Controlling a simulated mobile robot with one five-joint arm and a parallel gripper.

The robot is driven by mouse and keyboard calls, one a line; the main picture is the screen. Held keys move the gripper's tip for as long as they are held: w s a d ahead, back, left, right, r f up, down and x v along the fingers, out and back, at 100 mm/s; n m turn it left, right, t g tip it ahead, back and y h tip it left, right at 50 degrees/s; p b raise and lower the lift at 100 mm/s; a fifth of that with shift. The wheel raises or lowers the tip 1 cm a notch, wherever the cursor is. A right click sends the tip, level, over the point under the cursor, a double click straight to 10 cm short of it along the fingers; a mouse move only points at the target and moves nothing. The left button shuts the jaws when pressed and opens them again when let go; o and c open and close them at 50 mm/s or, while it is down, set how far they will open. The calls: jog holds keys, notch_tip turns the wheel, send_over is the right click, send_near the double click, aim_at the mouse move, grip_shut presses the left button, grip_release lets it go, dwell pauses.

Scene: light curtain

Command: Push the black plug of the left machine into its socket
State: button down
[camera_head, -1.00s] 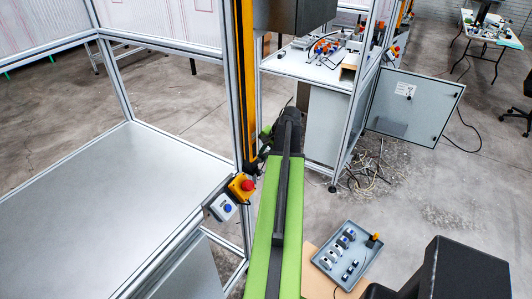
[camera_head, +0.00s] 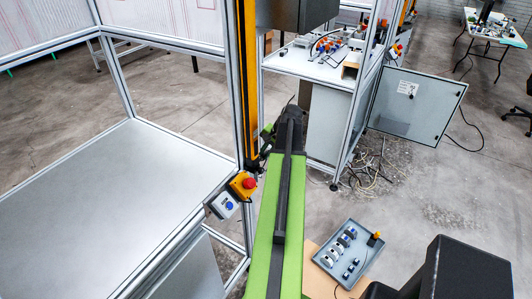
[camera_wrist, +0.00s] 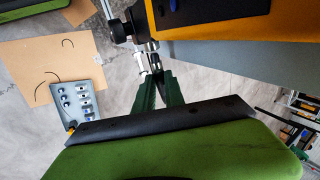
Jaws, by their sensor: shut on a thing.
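In the wrist view the two dark green fingers of my gripper (camera_wrist: 158,84) close together on a small dark piece, the black plug (camera_wrist: 156,65), just below silver metal fittings (camera_wrist: 142,42) by the machine post. Whether the plug is inside a socket cannot be told. The yellow light curtain bar (camera_head: 246,80) stands upright on the left machine's frame. It fills the upper right of the wrist view (camera_wrist: 230,22). In the head view my arm reaches to the foot of this bar, and the fingertips and plug are too small and covered to make out.
A yellow box with a red emergency stop (camera_head: 242,185) and a blue-button box (camera_head: 224,204) sit close left of my arm. A grey tray of switches (camera_head: 365,232) lies at lower right.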

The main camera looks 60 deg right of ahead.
jog(key=shift+a, duration=0.85)
dwell(1.6)
jog(key=c, duration=1.3)
grip_release()
jog(key=shift+r, duration=0.15)
jog(key=p+v, duration=1.5)
jog(key=v, duration=0.2)
jog(key=shift+p, duration=0.35)
